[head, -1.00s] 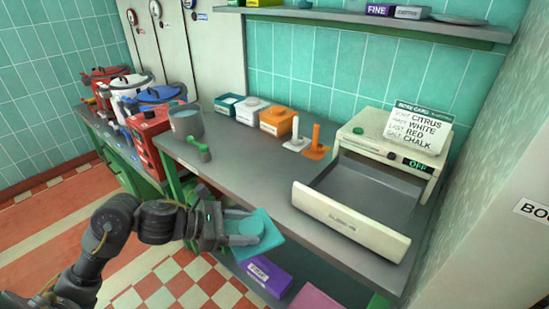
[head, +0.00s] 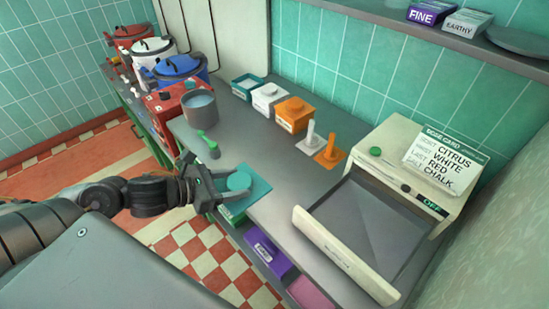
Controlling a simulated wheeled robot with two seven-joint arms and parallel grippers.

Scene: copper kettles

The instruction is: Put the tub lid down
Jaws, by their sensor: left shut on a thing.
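The teal square tub lid (head: 258,190) with a round knob is at the front edge of the grey counter. My left gripper (head: 232,184) is shut on the lid's knob. The lid looks roughly level, and I cannot tell whether it touches the counter. An open teal tub (head: 246,86) stands at the back of the counter, by the wall. Beside it are a lidded white tub (head: 269,97) and a lidded orange tub (head: 294,114). My right gripper is out of view.
A cream machine (head: 408,150) with a pulled-out drawer (head: 345,262) fills the right side of the counter (head: 270,160). White and orange scoops or stands (head: 330,150) are behind, and a grey pot (head: 199,108) and green scoop (head: 209,142) at left. A purple box (head: 268,250) lies below.

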